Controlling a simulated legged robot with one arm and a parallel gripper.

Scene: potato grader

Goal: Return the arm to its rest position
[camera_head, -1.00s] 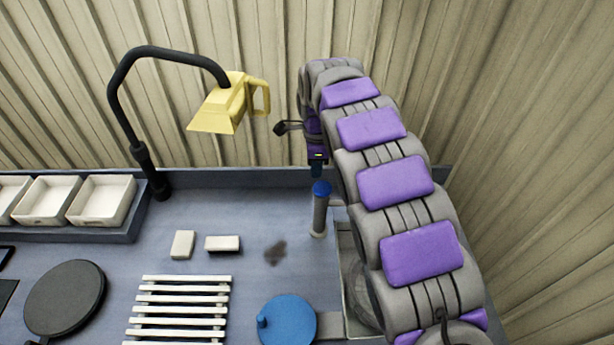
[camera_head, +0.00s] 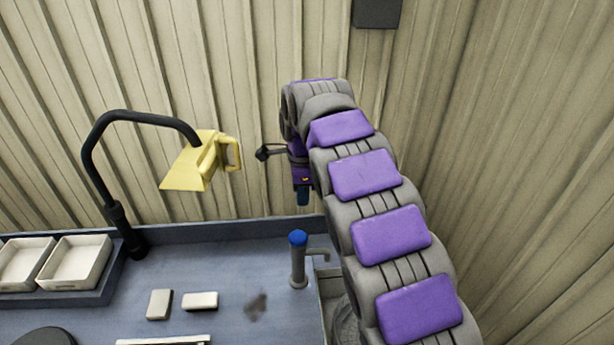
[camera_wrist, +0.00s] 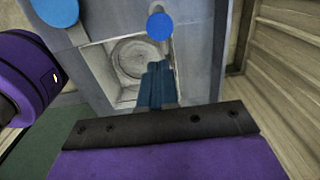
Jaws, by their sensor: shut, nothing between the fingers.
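My arm, grey with purple pads, rises from the lower right of the head view and curls over at the top. My gripper (camera_head: 303,195) hangs from its end, pointing down, above the back edge of the workbench (camera_head: 215,232). In the wrist view its blue fingers (camera_wrist: 157,82) lie together, shut and empty. The blue-topped tap (camera_head: 298,260) stands just below the gripper, apart from it. Its round blue top also shows in the wrist view (camera_wrist: 160,26).
A yellow lamp (camera_head: 195,163) on a black bent arm stands left of my gripper. White trays (camera_head: 78,262) sit at the left. Two small pale blocks (camera_head: 200,301) lie on the bench. A sink (camera_wrist: 100,62) lies beneath the gripper. Ribbed walls stand behind and right.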

